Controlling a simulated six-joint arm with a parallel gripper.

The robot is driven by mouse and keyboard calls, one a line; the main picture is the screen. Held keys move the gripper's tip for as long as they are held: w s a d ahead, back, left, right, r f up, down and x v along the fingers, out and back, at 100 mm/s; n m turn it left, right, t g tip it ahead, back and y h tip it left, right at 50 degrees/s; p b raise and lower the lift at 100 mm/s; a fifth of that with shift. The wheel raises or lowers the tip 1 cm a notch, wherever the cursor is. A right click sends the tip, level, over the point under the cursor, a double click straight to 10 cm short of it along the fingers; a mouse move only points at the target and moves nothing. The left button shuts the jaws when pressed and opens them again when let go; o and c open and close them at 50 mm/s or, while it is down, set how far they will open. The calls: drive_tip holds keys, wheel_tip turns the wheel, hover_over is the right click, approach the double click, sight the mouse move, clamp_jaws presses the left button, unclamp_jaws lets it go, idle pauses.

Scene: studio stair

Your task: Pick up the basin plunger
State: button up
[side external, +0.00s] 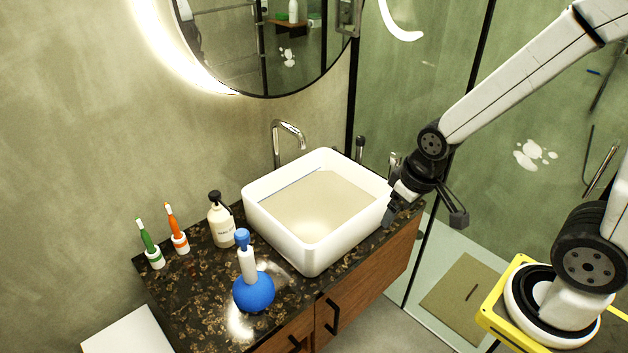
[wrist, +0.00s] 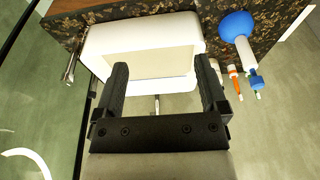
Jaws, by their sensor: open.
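The basin plunger (side external: 254,291) has a round blue bulb, a white handle and a blue knob on top. It stands upright on the dark speckled counter (side external: 190,306), in front of the basin's left side. In the wrist view the plunger (wrist: 238,27) is at the upper right, outside the span of my fingers. My gripper (side external: 391,192) is at the right end of the basin, well away from the plunger. In the wrist view my gripper (wrist: 162,68) is open, with nothing between its fingers.
A white basin (side external: 255,212) lies between my gripper and the plunger, with a chrome tap (side external: 290,130) behind it. A glass panel is behind my arm.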

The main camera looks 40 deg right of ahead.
drive_tip(key=shift+c, duration=0.4)
drive_tip(key=w+a+f+n+t+y, duration=0.1)
drive_tip(key=w+a+f+n+t, duration=0.15)
drive_tip(key=w, duration=0.45)
drive_tip(key=w+a+f+n+t+y, duration=0.1)
drive_tip(key=w+a+n+t+y, duration=0.2)
drive_tip(key=w, duration=0.4)
drive_tip(key=w+a+f+n+t+y, duration=0.1)
drive_tip(key=w+a+f+y, duration=0.1)
drive_tip(key=a, duration=0.5)
drive_tip(key=w+a+f+n+y, duration=0.1)
drive_tip(key=w+a+n+y, duration=0.1)
drive_tip(key=a, duration=0.5)
drive_tip(key=shift+w+f+t+y, duration=0.4)
drive_tip(key=shift+w+y, duration=0.15)
drive_tip(key=shift+y, duration=0.35)
